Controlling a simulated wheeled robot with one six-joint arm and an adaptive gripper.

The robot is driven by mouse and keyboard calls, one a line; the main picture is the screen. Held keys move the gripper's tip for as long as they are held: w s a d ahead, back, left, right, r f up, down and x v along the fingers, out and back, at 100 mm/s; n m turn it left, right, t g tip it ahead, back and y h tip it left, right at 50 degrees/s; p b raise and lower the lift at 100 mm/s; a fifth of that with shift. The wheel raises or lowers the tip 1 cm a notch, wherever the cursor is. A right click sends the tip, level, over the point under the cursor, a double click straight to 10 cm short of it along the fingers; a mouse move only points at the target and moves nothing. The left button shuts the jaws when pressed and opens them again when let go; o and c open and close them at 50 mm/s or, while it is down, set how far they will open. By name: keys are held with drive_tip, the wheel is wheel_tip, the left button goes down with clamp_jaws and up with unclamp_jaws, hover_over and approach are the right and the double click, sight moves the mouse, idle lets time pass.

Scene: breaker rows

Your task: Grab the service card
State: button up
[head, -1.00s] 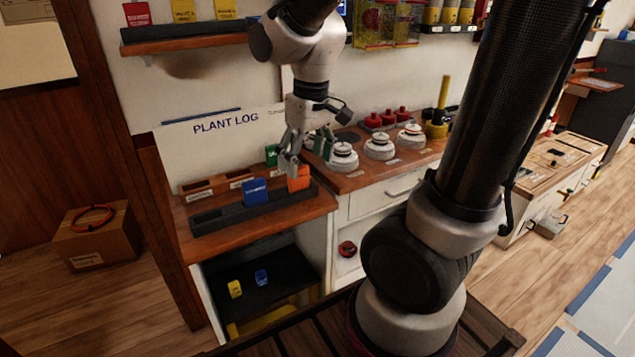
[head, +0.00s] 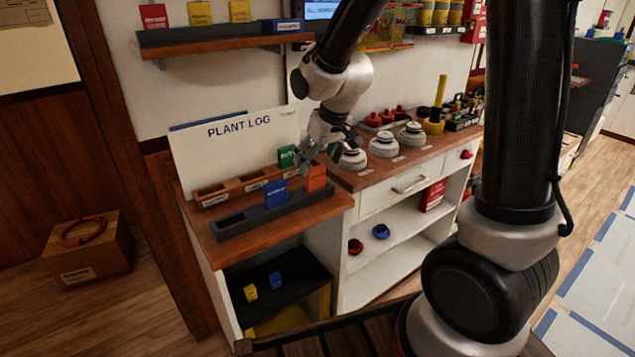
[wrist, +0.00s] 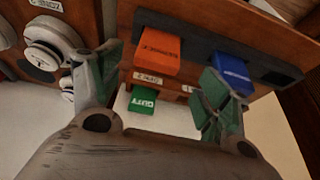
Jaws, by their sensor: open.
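An orange card (head: 316,178) stands in the right end of the dark slotted rack (head: 240,225). Its lettering is too small to read surely. A blue card (head: 275,193) stands left of it in the same rack, and a green card (head: 287,156) stands in the wooden rack behind. My gripper (head: 318,155) is open and empty, close above the orange card. In the wrist view, the orange card (wrist: 158,52) shows between the spread fingers, the blue card (wrist: 232,72) beyond the right finger and the green card (wrist: 142,101) below. I cannot tell any contact.
White-based round devices (head: 383,145) stand on the counter just right of the gripper. The Plant Log board (head: 235,145) rises behind the racks. A shelf with cards (head: 220,35) hangs above. A cardboard box (head: 90,250) is on the floor at left.

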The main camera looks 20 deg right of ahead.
sight(316, 168)
drive_tip(key=x, duration=0.4)
drive_tip(key=shift+w+d+f, duration=0.15)
drive_tip(key=shift+d+f, duration=0.05)
drive_tip(key=c, duration=1.1)
